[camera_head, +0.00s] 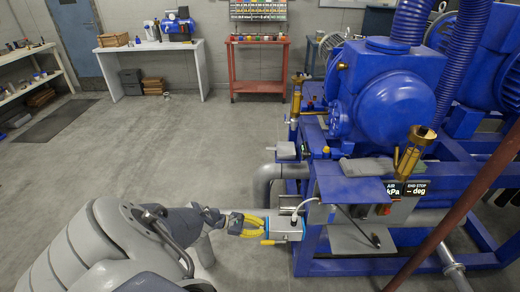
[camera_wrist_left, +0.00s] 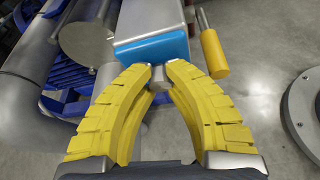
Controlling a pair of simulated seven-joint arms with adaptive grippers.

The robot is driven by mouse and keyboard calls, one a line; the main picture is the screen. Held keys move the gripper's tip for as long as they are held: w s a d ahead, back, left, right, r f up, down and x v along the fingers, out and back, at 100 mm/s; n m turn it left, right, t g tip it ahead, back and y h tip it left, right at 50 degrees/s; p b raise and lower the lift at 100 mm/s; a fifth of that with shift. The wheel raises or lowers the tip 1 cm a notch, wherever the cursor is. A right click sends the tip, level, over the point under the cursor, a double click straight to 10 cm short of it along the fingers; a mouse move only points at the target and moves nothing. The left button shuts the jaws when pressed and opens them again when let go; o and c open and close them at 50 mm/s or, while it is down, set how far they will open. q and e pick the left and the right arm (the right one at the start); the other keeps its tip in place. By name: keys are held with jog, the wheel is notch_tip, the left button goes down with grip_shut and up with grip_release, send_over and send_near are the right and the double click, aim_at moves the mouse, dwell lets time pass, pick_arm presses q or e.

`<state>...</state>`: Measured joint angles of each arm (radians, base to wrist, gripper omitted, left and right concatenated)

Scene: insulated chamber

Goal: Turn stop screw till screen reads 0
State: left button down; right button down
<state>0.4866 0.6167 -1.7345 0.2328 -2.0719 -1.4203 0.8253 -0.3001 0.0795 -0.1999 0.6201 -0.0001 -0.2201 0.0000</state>
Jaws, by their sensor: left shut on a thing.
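My left gripper (camera_head: 255,226) reaches in from the left to a grey box-shaped unit (camera_head: 290,229) with a blue end cap (camera_wrist_left: 152,50) on the blue machine frame. In the left wrist view its yellow ribbed fingers (camera_wrist_left: 158,82) are shut on the small grey stop screw (camera_wrist_left: 158,74) that sticks out of the blue cap. The fingers hide most of the screw. The screen (camera_head: 415,190) on the machine's panel has an AIR kPa part and an END STOP part. The END STOP part shows a dash before "deg". My right gripper is not in view.
A yellow-gripped lever (camera_wrist_left: 213,53) stands right beside the cap; it also shows in the head view (camera_head: 268,242). A grey pipe (camera_head: 266,183) bends close behind the unit. A brown slanting bar (camera_head: 470,170) crosses the right side.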

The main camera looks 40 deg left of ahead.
pick_arm(q)
jog(key=shift+d, duration=0.1)
jog(key=c, duration=1.5)
grip_release()
jog(key=shift+s+r, duration=0.1)
jog(key=v, duration=1.2)
